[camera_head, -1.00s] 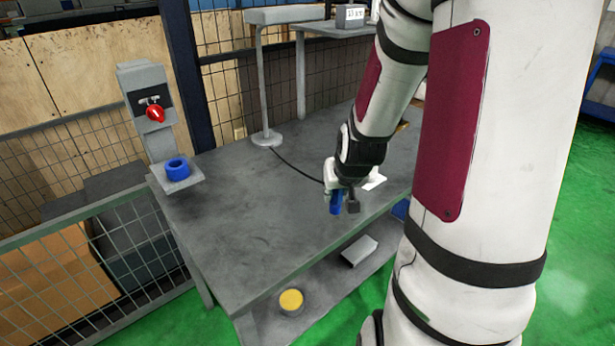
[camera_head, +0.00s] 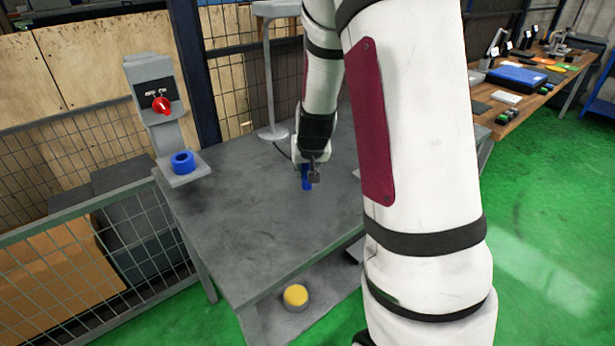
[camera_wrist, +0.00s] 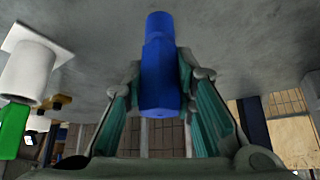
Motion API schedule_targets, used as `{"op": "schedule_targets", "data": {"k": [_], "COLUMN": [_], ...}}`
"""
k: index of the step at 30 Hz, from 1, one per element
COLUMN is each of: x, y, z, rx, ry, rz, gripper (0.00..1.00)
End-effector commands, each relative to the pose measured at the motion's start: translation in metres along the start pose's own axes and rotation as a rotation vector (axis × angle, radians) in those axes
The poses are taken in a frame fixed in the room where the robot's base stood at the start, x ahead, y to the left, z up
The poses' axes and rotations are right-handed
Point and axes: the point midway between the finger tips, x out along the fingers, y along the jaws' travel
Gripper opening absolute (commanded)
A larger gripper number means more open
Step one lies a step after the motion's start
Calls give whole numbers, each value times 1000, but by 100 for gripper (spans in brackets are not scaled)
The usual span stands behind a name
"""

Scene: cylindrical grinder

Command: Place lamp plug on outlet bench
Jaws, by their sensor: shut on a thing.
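The blue lamp plug (camera_head: 306,182) is in my gripper (camera_head: 311,174), over the grey bench top (camera_head: 260,220). In the wrist view the plug (camera_wrist: 158,75) is a blue stepped cylinder between the two green-padded fingers, which are shut on it. Whether the plug touches the bench surface I cannot tell. The grey lamp stand (camera_head: 268,75) rises at the back of the bench, and a dark cable runs from its base toward my gripper. A grey upright post with a red knob (camera_head: 162,105) and a blue ring socket (camera_head: 183,162) stands at the bench's left corner.
A yellow button (camera_head: 295,295) sits on the lower shelf. A wire fence (camera_head: 110,260) borders the left side. A wooden table (camera_head: 525,100) with several tools stands at the right rear. The bench's front left is clear. A white cylinder (camera_wrist: 28,70) shows in the wrist view.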

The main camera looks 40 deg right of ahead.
Motion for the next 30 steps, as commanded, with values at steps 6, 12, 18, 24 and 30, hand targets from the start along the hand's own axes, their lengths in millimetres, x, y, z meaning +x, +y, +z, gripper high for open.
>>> {"op": "schedule_targets", "data": {"k": [6, 12, 18, 24, 30], "x": [22, 29, 30, 31, 31], "y": [1, 0, 0, 0, 0], "z": [15, 19, 20, 20, 20], "rx": [1, -1, -1, -1, -1], "ry": [-5, 0, 0, -1, -1], "rz": [1, 0, 0, 0, 0], "gripper": [0, 0, 0, 45, 45]}}
